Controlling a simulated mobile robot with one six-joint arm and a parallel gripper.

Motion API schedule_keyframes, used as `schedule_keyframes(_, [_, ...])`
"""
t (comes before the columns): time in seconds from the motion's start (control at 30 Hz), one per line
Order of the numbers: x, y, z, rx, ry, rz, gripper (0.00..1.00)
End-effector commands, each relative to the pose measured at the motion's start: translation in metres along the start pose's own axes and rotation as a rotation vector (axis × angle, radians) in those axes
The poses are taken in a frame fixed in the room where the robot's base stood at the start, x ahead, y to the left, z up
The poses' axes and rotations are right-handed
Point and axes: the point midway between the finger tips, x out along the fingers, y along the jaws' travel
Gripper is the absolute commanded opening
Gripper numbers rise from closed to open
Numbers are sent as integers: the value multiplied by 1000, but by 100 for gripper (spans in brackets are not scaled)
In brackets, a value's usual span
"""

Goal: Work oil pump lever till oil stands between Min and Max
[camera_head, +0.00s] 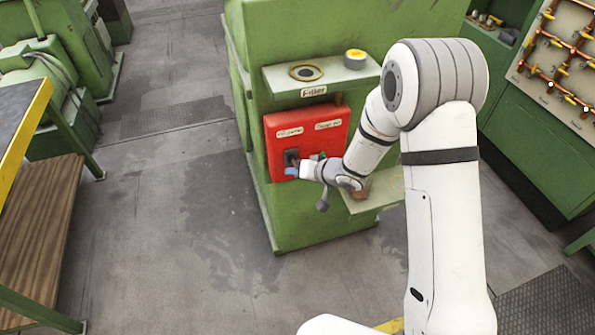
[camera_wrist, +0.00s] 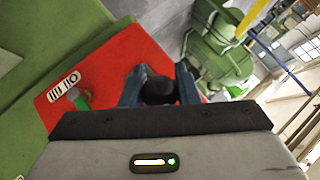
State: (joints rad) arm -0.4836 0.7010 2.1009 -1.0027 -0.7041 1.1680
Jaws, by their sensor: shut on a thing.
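The red panel (camera_head: 280,122) is on the front of the green machine (camera_head: 320,225) and bears two white labels, the left one seeming to read oil pump. A dark lever (camera_head: 291,157) sits under the left label; its black knob shows in the wrist view (camera_wrist: 158,89). My gripper (camera_wrist: 159,84) has its two blue fingers closed on either side of this knob. In the head view my gripper (camera_head: 292,171) is at the lower left of the panel, and my wrist covers part of the panel's right side. I cannot make out an oil level or Min and Max marks.
A lower green ledge (camera_head: 375,200) is partly behind my arm. Floor at left is clear up to a wooden-shelved bench (camera_head: 40,235).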

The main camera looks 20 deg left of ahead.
Motion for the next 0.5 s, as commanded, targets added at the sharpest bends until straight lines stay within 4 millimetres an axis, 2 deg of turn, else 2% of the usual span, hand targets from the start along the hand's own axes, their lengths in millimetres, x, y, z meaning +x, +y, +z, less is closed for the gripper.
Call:
schedule_keyframes(0.27, [0,-2,-4,-3,7,-6,0])
schedule_keyframes(0.3, [0,-2,-4,-3,7,-6,31])
schedule_keyframes(0.5, [-1,0,-2,-1,5,-3,48])
